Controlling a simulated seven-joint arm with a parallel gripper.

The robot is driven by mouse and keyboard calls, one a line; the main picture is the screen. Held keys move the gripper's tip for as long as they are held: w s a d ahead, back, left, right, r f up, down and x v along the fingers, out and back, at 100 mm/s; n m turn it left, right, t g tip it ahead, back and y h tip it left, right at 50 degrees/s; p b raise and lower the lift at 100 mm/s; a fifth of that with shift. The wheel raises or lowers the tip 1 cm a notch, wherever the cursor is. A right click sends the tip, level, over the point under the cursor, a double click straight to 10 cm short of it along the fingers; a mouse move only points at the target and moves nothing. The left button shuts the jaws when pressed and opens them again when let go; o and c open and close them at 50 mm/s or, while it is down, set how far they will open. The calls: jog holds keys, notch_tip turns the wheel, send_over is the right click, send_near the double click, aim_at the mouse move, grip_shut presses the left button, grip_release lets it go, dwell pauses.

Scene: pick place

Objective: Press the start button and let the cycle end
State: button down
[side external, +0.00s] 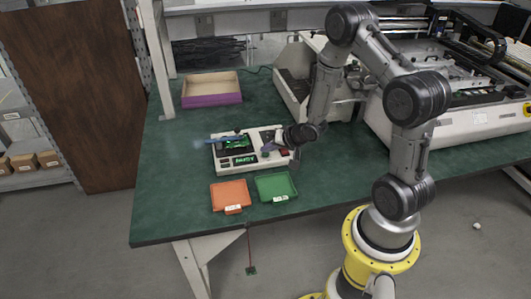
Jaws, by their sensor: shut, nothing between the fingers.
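A white test device (221,152) sits on the green table, with a dark upper area holding a small green board (236,142). Its lit green display (245,160) seems to read READY. A red button (284,152) shows at its right end. The start button cannot be made out for certain; my gripper covers part of the panel.
An orange tray (230,194) and a green tray (276,187) lie in front of the device. A purple-edged open box (212,99) stands behind it. A large white machine (460,125) fills the right side. The table (165,190) is clear at left.

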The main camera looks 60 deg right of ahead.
aim_at(268, 157)
dwell(0.4)
jog(key=shift+r, duration=0.8)
notch_tip(268, 157, up, 5)
dwell(0.5)
